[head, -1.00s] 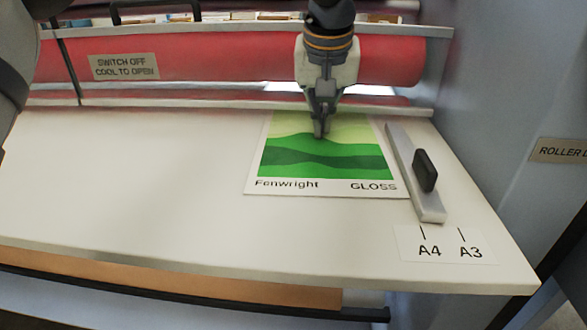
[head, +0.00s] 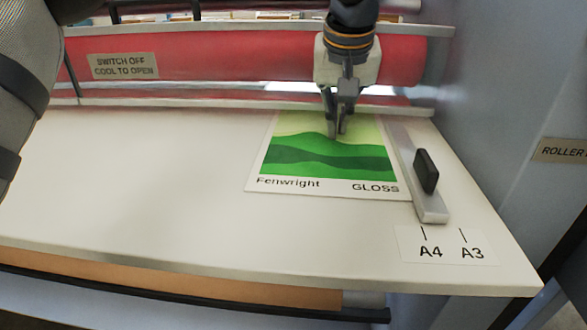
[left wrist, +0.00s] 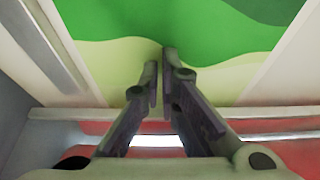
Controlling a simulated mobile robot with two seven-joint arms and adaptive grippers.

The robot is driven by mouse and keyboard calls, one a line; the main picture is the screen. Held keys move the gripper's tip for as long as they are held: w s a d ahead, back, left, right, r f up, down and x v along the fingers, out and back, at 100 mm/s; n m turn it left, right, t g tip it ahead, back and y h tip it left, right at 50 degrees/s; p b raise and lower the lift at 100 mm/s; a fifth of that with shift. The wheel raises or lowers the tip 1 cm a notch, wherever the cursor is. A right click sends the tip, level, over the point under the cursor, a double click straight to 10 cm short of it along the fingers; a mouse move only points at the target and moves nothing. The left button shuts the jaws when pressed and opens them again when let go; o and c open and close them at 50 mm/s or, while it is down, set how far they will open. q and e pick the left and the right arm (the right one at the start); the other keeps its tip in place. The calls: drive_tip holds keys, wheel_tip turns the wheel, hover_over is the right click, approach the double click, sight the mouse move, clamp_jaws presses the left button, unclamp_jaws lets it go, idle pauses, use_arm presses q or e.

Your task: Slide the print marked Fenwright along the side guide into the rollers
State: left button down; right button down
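The Fenwright print (head: 330,160), with green hills and the words Fenwright and GLOSS, lies flat on the white feed table. Its right edge lies along or very close to the grey side guide (head: 405,160), which has a black knob. Its far edge is near the strip before the red rollers (head: 230,62). My left gripper (head: 337,133) points down at the print's far half. In the left wrist view its fingertips (left wrist: 160,62) are almost together over the print (left wrist: 210,50), with nothing visible between them. Contact with the print cannot be told for certain. My right gripper is out of view.
The feed table (head: 130,190) is clear to the left of the print. A label with A4 and A3 marks (head: 447,244) is in front of the guide. A grey side panel (head: 500,120) stands at the right. A warning plate (head: 124,66) sits by the rollers.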

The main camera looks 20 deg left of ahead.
use_arm(q)
drive_tip(key=shift+d+f, duration=0.15)
drive_tip(key=shift+d, duration=0.05)
drive_tip(key=shift+w+d, duration=0.1)
drive_tip(key=shift+d, duration=0.15)
drive_tip(key=shift+r, duration=1.2)
wheel_tip(320, 180, up, 5)
drive_tip(key=shift+a, duration=0.1)
